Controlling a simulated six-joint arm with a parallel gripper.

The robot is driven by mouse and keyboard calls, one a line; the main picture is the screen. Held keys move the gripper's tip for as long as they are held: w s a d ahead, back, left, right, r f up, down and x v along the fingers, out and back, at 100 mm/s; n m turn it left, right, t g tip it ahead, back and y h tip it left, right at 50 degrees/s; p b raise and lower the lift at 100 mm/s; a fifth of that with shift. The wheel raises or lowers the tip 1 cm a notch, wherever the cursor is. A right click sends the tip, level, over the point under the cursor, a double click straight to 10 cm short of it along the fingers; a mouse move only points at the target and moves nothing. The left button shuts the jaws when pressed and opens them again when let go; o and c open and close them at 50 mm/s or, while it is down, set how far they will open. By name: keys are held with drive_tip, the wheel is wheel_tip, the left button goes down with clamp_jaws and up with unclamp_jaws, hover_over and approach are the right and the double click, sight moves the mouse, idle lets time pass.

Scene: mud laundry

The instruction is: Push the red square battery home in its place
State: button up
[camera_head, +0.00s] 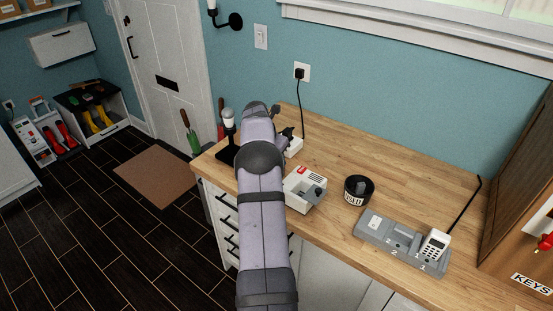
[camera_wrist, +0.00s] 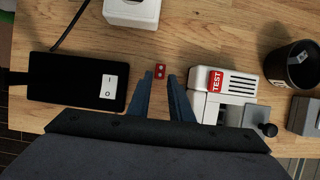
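A small red square battery (camera_wrist: 160,71) with two pale round spots shows in the wrist view. It lies between the two fingertips of my gripper (camera_wrist: 160,76). The fingers stand apart with the battery in the gap; whether they touch it I cannot tell. The white tester (camera_wrist: 213,80) with a red TEST label and dark slots is just right of the right finger. In the head view the tester (camera_head: 303,187) stands right of my arm. My arm hides the battery there, and my gripper (camera_head: 284,140) is mostly hidden.
A black base with a white switch (camera_wrist: 108,86) lies left of the fingers. A white box (camera_wrist: 131,12) is beyond them.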

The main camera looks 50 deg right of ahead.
drive_tip(key=shift+x, duration=1.5)
clamp_jaws()
drive_tip(key=shift+r+p, duration=0.2)
drive_tip(key=shift+p, duration=0.1)
drive_tip(key=shift+r+p, duration=2.85)
